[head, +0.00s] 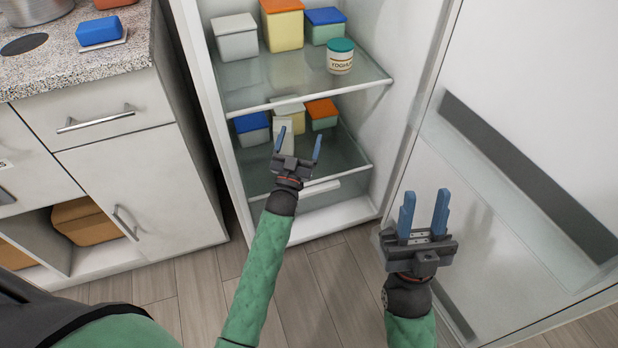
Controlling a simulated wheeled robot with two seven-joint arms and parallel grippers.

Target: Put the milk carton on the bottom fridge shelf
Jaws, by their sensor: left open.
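A white upright carton (284,124), which looks like the milk carton, stands on the lower glass fridge shelf (343,161). Its lower part is hidden by my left gripper. My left gripper (300,141) is open, just in front of the carton, with its left finger overlapping the carton in the picture and its right finger to the carton's right. I cannot tell whether it touches the carton. My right gripper (425,200) is open and empty in front of the open fridge door (530,90).
Blue-lidded (252,124) and orange-lidded (321,112) containers stand at the back of the lower shelf. The upper shelf (270,88) holds several containers and a yoghurt tub (340,58). A counter (70,75) stands left. The lower shelf's right front is clear.

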